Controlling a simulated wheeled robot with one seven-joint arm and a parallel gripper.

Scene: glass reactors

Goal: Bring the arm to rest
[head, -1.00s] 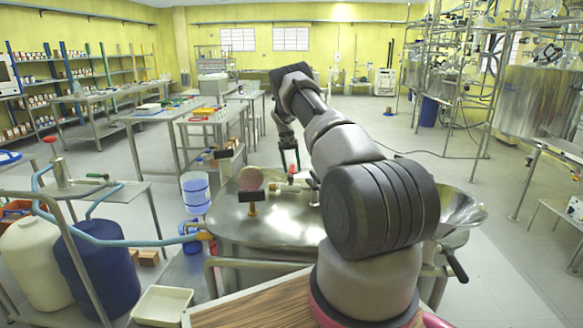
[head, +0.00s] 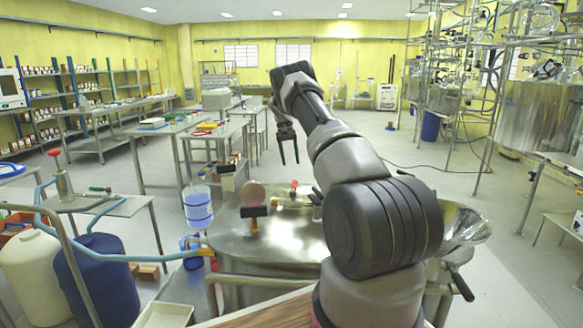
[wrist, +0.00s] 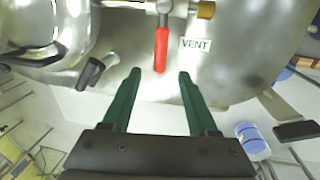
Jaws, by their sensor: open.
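My gripper (head: 288,150) hangs from my raised arm above the far side of the steel vessel (head: 280,237) in the head view. Its two green fingers are apart, with nothing between them. In the wrist view my gripper (wrist: 158,85) is open and empty, its fingers pointing toward the vessel top. A red-handled valve (wrist: 162,48) lies just ahead between the fingertips, and a VENT label (wrist: 196,44) is to its right. The red handle also shows small in the head view (head: 294,185). I see no contact between the fingers and the valve.
A black-handled valve (head: 255,211) stands on the vessel lid. A steel funnel (head: 462,224) is at its right. Blue and white drums (head: 97,280) are at the left. Open floor lies behind, toward the far wall.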

